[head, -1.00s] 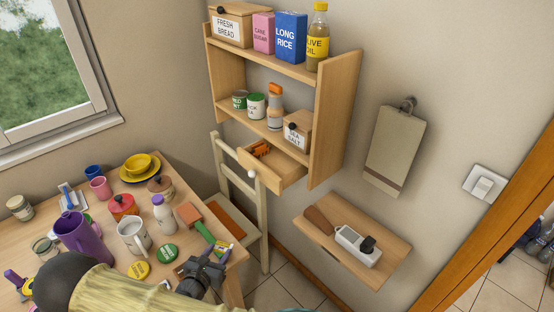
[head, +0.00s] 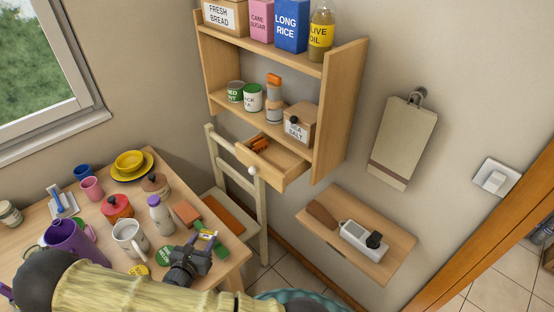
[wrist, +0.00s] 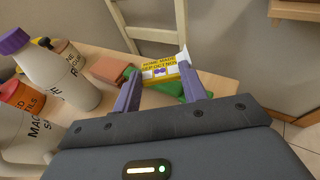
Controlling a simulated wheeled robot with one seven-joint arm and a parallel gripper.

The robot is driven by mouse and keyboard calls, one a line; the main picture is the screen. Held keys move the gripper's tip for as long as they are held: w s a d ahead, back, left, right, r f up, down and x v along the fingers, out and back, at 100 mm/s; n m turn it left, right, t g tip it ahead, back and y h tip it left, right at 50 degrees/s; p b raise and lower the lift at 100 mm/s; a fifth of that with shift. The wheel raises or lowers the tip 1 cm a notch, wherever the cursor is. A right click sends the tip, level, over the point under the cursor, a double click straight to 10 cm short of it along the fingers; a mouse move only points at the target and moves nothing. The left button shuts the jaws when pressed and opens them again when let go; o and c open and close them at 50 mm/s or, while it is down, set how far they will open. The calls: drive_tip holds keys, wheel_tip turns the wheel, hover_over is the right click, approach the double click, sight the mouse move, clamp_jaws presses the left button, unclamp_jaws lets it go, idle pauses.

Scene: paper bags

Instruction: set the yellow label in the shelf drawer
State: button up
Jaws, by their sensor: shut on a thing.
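The yellow label (wrist: 158,68) is a small yellow card with dark print and a purple mark. It sits between the fingertips of my gripper (wrist: 157,76), which is shut on it. In the head view my gripper (head: 204,244) is low over the table's right part, with the label (head: 209,234) showing small at its tips. The shelf drawer (head: 285,181) is pulled out under the wooden wall shelf (head: 340,110), with a white knob on its front. A small orange thing lies inside at its left; the rest of its floor looks bare. My gripper is left of and below the drawer.
The table (head: 232,258) is crowded with mugs, a white bottle (head: 161,214), cans and blocks. A pale chair (head: 262,210) stands between the table and wall, below the drawer. A lower wall shelf (head: 391,262) juts out at right. Open air lies in front of the drawer.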

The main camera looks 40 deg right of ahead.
drive_tip(key=d+r+m+g+h+p, duration=0.2)
drive_tip(key=d+r+m+g+p, duration=0.5)
drive_tip(key=d+r, duration=2)
wheel_tip(320, 180, up, 2)
drive_tip(key=g+p, duration=0.1)
drive_tip(key=p, duration=0.3)
drive_tip(key=shift+s+d+r+h, duration=0.15)
drive_tip(key=shift+s+d+h, duration=0.05)
drive_tip(key=shift+d+h, duration=0.2)
drive_tip(key=shift+a, duration=0.1)
drive_tip(key=shift+p, duration=0.3)
drive_tip(key=shift+f+p, duration=0.75)
drive_tip(key=shift+f, duration=2.2)
drive_tip(key=shift+f, duration=0.1)
drive_tip(key=shift+f+p, duration=0.7)
drive_tip(key=shift+f, duration=1.25)
